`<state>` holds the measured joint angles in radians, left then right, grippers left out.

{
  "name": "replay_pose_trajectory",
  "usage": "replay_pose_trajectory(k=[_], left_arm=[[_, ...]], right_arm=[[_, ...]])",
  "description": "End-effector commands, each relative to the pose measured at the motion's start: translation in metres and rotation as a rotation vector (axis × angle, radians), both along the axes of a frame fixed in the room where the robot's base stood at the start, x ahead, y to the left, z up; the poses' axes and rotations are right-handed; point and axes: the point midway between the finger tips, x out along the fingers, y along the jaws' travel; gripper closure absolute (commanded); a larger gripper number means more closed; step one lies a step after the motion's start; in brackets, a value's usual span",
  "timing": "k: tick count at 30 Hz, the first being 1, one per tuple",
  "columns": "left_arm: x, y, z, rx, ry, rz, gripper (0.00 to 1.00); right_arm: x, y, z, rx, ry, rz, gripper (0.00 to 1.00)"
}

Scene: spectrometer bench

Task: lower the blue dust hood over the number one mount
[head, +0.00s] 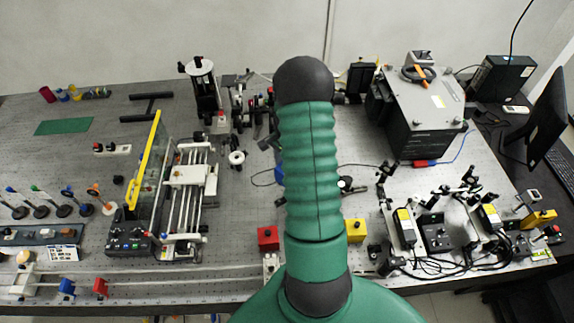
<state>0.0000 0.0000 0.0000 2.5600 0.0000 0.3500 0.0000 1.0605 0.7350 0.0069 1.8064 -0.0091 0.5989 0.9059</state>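I cannot make out for certain a blue dust hood or a mount marked number one. A blue thing (279,173) shows only in part at mid-bench, at the left edge of a green ribbed part of my own body that hides the middle of the view. A small blue piece (67,287) stands at the front left, beside a red one (100,287). Several posts with coloured round tops, one of them blue (67,192), stand in a row at the left. Neither gripper is in view.
A yellow-edged clear panel (146,160) stands upright beside a railed stage (187,190). A red block (268,238) and a yellow block (355,230) flank my green part. A large grey box (418,120) stands back right; cabled devices (437,235) crowd the front right.

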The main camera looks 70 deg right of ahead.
Motion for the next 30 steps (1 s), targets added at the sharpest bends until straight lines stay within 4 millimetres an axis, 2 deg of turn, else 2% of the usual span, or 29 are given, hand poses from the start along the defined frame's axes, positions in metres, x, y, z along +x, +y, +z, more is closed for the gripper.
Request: replay_pose_trajectory(k=[30], left_arm=[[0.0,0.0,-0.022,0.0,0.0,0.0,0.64]], right_arm=[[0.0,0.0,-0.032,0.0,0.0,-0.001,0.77]])
